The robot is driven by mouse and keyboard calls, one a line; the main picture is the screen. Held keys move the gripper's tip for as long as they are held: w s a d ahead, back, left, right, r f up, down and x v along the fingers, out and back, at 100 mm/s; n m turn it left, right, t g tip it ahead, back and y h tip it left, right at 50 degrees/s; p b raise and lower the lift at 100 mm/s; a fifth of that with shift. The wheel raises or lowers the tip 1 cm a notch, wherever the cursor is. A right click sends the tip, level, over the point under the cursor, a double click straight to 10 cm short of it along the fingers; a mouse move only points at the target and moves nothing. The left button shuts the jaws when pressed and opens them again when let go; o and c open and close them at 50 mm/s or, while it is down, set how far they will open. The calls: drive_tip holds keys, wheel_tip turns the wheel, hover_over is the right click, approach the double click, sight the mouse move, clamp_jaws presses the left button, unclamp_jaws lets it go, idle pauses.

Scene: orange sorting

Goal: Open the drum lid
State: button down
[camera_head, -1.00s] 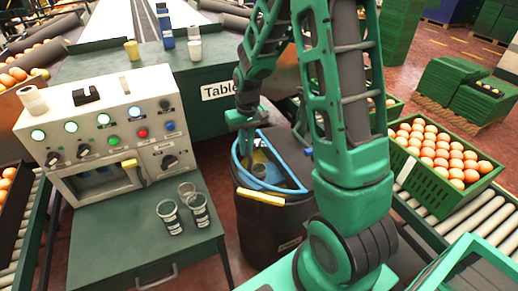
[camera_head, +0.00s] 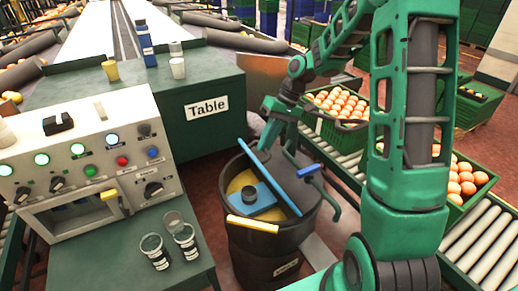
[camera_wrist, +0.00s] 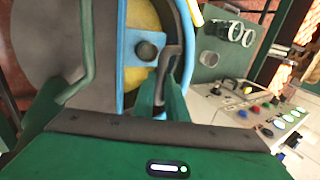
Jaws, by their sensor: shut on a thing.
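The black drum (camera_head: 268,250) stands on the floor right of the control panel. Its blue-edged lid (camera_head: 270,180) is tilted up, its blue rim seen nearly edge-on in the head view. Yellow shows inside beside a blue bar with a dark knob; the bar is close up in the wrist view (camera_wrist: 127,50). My gripper (camera_head: 270,132) is at the lid's upper far edge. In the wrist view my gripper (camera_wrist: 164,88) is shut on the lid at a dark curved piece. The exact contact is partly hidden.
The control panel (camera_head: 85,150) and two clear cups (camera_head: 155,250) are left of the drum. The green table (camera_head: 190,120) is behind it. A roller conveyor with an orange crate (camera_head: 475,200) runs at the right. A yellow handle (camera_head: 252,224) sticks out at the drum's front.

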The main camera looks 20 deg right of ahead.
drive_tip(key=shift+w+d+f, duration=0.1)
drive_tip(key=shift+d+f, duration=0.05)
drive_tip(key=shift+d, duration=0.7)
drive_tip(key=shift+d+f, duration=0.15)
drive_tip(key=shift+d, duration=0.7)
drive_tip(key=c, duration=1.8)
unclamp_jaws()
drive_tip(key=shift+o, duration=0.2)
drive_tip(key=shift+w+r, duration=0.1)
drive_tip(key=shift+r, duration=0.05)
drive_tip(key=v, duration=1)
drive_tip(key=shift+r, duration=0.25)
